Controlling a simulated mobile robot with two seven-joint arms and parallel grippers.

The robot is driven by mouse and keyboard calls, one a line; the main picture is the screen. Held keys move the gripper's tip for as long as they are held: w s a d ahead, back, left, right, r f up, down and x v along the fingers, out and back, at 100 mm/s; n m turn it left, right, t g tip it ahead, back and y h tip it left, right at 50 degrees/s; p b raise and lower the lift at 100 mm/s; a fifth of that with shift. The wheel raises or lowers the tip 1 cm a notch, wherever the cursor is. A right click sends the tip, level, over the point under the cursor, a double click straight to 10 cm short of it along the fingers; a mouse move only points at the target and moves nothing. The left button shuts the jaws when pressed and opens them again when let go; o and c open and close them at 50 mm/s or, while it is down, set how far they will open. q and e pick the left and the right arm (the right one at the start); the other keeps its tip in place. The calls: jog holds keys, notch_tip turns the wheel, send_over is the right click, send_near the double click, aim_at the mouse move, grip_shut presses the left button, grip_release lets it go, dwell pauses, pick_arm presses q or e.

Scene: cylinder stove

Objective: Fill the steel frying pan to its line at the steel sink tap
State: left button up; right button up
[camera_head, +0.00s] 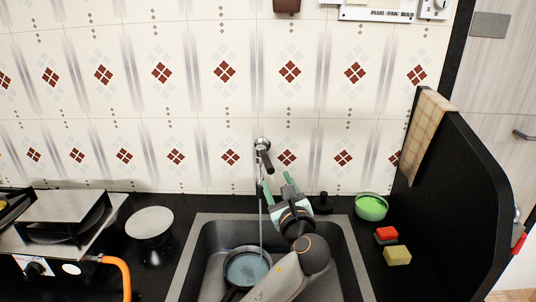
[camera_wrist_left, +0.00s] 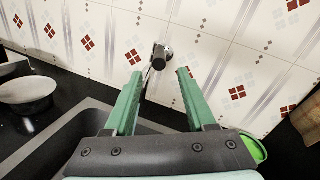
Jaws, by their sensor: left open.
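The frying pan (camera_head: 232,281) sits in the steel sink (camera_head: 205,248), dark-rimmed with pale bluish water in it. Its fill line cannot be made out, and my arm stands close to its right side. The tap (camera_head: 263,150) is on the tiled wall above, and a thin stream falls from it into the pan. My left gripper (camera_head: 278,184) is open and empty, just below and to the right of the tap. In the left wrist view the tap (camera_wrist_left: 160,56) shows beyond and between the spread green fingertips (camera_wrist_left: 160,75). My right gripper is not in view.
A green bowl (camera_head: 371,207), a red block (camera_head: 386,234) and a yellow sponge (camera_head: 398,255) are on the dark counter right of the sink. A white-topped bowl (camera_head: 149,222) and the stove (camera_head: 65,228) with an orange hose (camera_head: 122,270) are left. A black partition (camera_head: 455,190) stands at right.

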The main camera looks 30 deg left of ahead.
aim_at(265, 156)
pick_arm(q)
jog(key=shift+w+a+m, duration=0.1)
jog(key=shift+a+m, duration=0.05)
jog(key=shift+m, duration=0.65)
jog(key=x, duration=1.2)
jog(key=shift+a+f, duration=0.1)
jog(key=shift+a, duration=0.05)
jog(key=shift+c, duration=0.2)
grip_shut()
